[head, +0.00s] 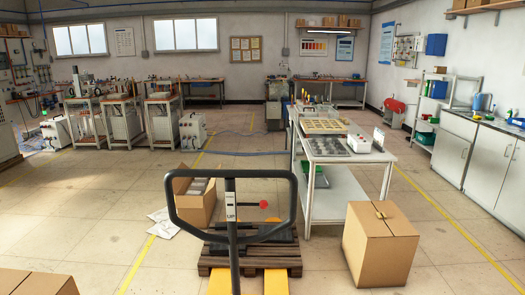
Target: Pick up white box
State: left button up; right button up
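A small white box (360,143) with what looks like a dark knob on its front stands on the near right part of the white work table (345,158). Larger white boxes stand on the floor at the left by the workbenches, one beside the right bench (193,132) and one farther left (55,133). I cannot tell from the picture alone which of them the task means. Neither of my grippers is in view.
A pallet truck handle (172,206) stands close in front, over a wooden pallet (215,262). An open carton (197,208) is left of it, a closed carton (380,250) right. Grey cabinets (500,165) line the right wall. The left floor is mostly clear.

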aim_at(198, 187)
jog(key=u, duration=2.55)
jog(key=i+l+u, duration=0.1)
jog(key=i+u, duration=0.15)
jog(key=i, duration=0.9)
jog(key=i+u, duration=0.2)
jog(key=i, duration=1.2)
jog(key=i+z, duration=0.15)
jog(key=i, duration=1.3)
jog(key=i+l+z, duration=0.1)
jog(key=i+z, duration=0.75)
jog(key=i+j+z, duration=0.25)
jog(key=i+z, duration=0.15)
jog(key=i, duration=0.15)
